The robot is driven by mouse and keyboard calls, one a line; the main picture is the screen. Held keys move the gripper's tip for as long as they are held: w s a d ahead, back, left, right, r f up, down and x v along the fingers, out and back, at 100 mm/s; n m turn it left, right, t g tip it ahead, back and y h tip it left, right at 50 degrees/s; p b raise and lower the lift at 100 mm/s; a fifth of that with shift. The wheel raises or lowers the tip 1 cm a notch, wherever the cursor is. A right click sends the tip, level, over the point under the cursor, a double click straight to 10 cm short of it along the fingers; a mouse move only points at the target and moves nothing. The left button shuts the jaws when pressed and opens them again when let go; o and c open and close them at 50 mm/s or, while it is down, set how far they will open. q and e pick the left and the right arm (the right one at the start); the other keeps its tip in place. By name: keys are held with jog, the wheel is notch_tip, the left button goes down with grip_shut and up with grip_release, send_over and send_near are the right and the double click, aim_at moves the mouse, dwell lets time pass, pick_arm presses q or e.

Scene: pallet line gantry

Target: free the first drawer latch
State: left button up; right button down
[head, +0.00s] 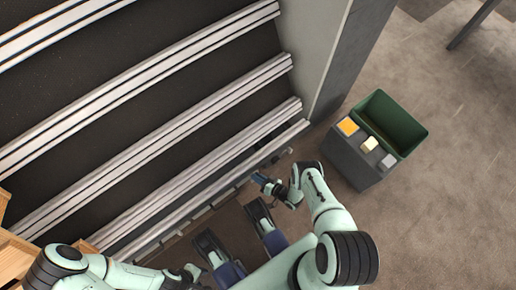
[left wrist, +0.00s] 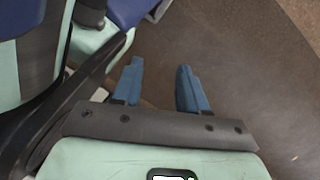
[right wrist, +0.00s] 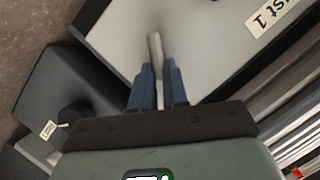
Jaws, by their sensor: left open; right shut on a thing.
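My right gripper (right wrist: 158,78) is shut on a thin pale metal lever (right wrist: 155,46), which stands up between the blue fingers in the right wrist view. I take this lever to be the latch. Behind it is a light grey panel (right wrist: 205,50) with a white label, partly cut off, ending in "st 1". In the head view my right gripper (head: 263,182) is beside the lower end of the rails, and the lever is too small to make out there. My left gripper (left wrist: 160,72) is open and empty above the brown floor, at the bottom of the head view.
Long metal rails (head: 150,150) slope across a dark surface at left. A grey post (head: 340,60) stands at their right end. A green bin (head: 405,125) and a dark box with orange, cream and grey tops (head: 352,160) stand to the right. Wooden slats (head: 15,255) are at lower left.

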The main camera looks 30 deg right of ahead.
jog(key=c, duration=1.1)
grip_release()
pick_arm(q)
jog(key=w+d+r+t+p, duration=0.1)
jog(key=w+r+t+p, duration=0.2)
jog(key=w, duration=0.5)
notch_tip(320, 180, up, 2)
jog(key=shift+m+p, duration=0.3)
jog(key=shift+p, duration=0.3)
pick_arm(e)
jog(key=v, duration=1.3)
jog(key=shift+s, duration=0.2)
pick_arm(q)
jog(key=shift+w, duration=0.1)
